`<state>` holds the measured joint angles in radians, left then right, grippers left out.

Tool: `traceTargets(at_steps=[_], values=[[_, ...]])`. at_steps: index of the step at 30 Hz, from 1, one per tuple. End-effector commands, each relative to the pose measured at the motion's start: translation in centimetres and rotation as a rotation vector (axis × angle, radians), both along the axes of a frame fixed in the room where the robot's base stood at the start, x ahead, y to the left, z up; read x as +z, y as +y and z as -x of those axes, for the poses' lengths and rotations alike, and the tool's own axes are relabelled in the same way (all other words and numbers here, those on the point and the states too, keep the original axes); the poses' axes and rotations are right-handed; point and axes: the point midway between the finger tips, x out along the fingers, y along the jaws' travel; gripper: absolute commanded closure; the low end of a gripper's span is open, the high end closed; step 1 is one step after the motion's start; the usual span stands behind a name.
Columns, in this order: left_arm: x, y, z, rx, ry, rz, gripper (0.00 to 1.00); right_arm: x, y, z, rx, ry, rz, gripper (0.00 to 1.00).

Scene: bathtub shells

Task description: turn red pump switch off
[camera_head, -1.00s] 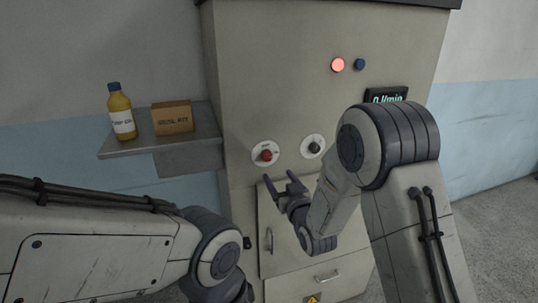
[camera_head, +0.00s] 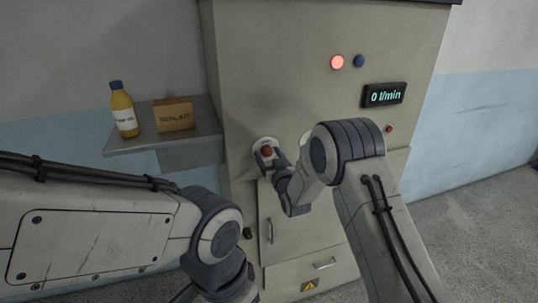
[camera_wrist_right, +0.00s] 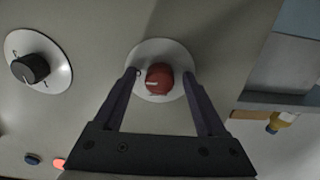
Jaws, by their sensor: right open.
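The red pump switch (camera_head: 266,151) is a red knob on a round white plate on the cabinet front. It also shows in the right wrist view (camera_wrist_right: 159,78). My right gripper (camera_head: 268,155) is at the knob, with its open fingers on either side of it; in the right wrist view the gripper (camera_wrist_right: 162,85) shows a gap between each finger and the knob. My left arm comes in from the left in the head view, low in front of the cabinet; its fingers cannot be made out.
A black knob (camera_wrist_right: 31,68) on a white plate sits beside the red one. The cabinet (camera_head: 280,60) has a lit red lamp (camera_head: 337,62), a blue lamp (camera_head: 359,61) and a display (camera_head: 385,95) reading 0 l/min. A shelf (camera_head: 160,140) holds a yellow bottle (camera_head: 123,110) and a box (camera_head: 174,115).

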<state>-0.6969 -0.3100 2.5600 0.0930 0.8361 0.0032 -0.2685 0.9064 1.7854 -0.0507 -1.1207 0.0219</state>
Motion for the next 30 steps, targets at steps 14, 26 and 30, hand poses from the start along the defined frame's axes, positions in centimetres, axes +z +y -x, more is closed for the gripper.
traceTargets(at_steps=[14,26,30], values=[[-0.1,0.0,0.0,0.0,0.0,0.0,0.5,0.0,0.0,0.0,0.0,-0.002,0.003,1.0],[-3.4,0.0,0.0,-0.002,0.0,0.0,0.5,-0.4,-0.1,0.0,0.0,-0.053,0.145,1.0],[-5.7,0.0,0.0,-0.003,0.0,0.0,0.5,-0.5,-0.1,0.0,0.0,-0.09,0.257,1.0]])
